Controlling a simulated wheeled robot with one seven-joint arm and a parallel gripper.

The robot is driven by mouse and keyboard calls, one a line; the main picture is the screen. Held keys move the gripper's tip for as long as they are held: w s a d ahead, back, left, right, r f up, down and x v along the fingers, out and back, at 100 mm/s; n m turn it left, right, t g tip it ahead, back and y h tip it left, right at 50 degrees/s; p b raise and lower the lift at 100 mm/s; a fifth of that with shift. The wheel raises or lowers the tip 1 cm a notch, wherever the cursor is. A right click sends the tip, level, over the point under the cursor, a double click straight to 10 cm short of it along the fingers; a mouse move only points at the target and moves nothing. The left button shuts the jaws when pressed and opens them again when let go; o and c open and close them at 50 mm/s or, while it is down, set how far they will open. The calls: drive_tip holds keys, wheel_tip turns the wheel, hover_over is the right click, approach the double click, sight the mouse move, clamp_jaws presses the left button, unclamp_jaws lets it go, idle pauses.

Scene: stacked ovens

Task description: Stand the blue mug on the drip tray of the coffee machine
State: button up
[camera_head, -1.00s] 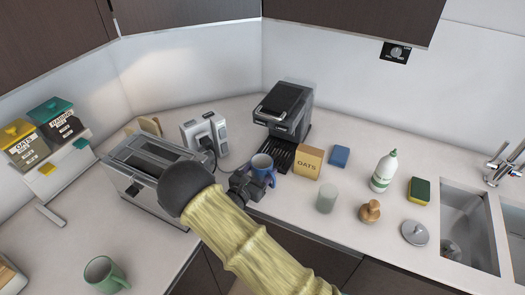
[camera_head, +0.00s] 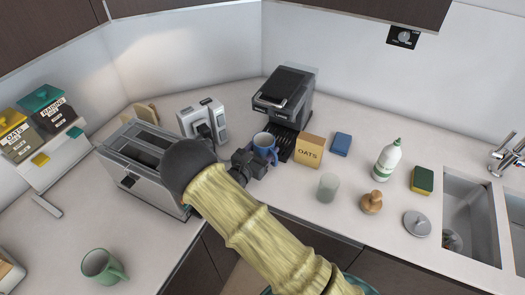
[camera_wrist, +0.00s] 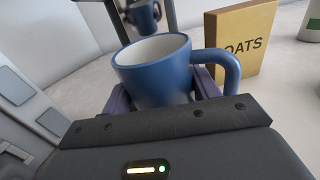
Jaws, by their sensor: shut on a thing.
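The blue mug (camera_head: 264,147) is upright, at the left front of the black coffee machine (camera_head: 284,97). My gripper (camera_head: 248,165) is shut on it from the front left. In the wrist view the mug (camera_wrist: 155,70) sits between my purple fingers (camera_wrist: 165,92), with its handle to the right and its inside looking empty. The dark slatted drip tray (camera_head: 287,146) shows just right of the mug in the head view. Whether the mug's base is over or touching the tray is hidden.
An oats box (camera_head: 309,150) stands close right of the tray and of the mug handle. A toaster (camera_head: 145,165) and a grey appliance (camera_head: 203,122) stand to the left.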

sight(267, 142)
drive_tip(key=shift+a+b+x, duration=0.15)
drive_tip(key=shift+b+x, duration=0.2)
drive_tip(key=shift+x, duration=1.25)
drive_tip(key=shift+a+b+x, duration=0.15)
drive_tip(key=shift+b+x, duration=0.2)
drive_tip(key=shift+x, duration=1.2)
drive_tip(key=shift+a+b+x, duration=0.15)
drive_tip(key=shift+b+x, duration=0.2)
drive_tip(key=shift+x, duration=0.75)
drive_tip(key=shift+a+b+x, duration=0.2)
drive_tip(key=shift+b+x, duration=0.1)
drive_tip(key=shift+x, duration=0.85)
drive_tip(key=shift+w+f+b, duration=0.15)
drive_tip(key=shift+f+b, duration=0.15)
drive_tip(key=shift+f, duration=0.05)
drive_tip(key=o, duration=1.3)
drive_tip(key=shift+c, duration=0.2)
drive_tip(key=shift+s+d+p+v, duration=0.2)
drive_tip(key=shift+p+v, duration=0.3)
drive_tip(key=shift+v, duration=1.65)
drive_tip(key=shift+s+d+p+v, duration=0.1)
drive_tip(key=shift+d+p+v, duration=0.3)
drive_tip(key=shift+v, duration=1.75)
drive_tip(key=shift+s+d+p+v, duration=0.15)
drive_tip(key=shift+p+v, duration=0.45)
drive_tip(key=shift+v, duration=1.55)
drive_tip(key=shift+f, duration=0.1)
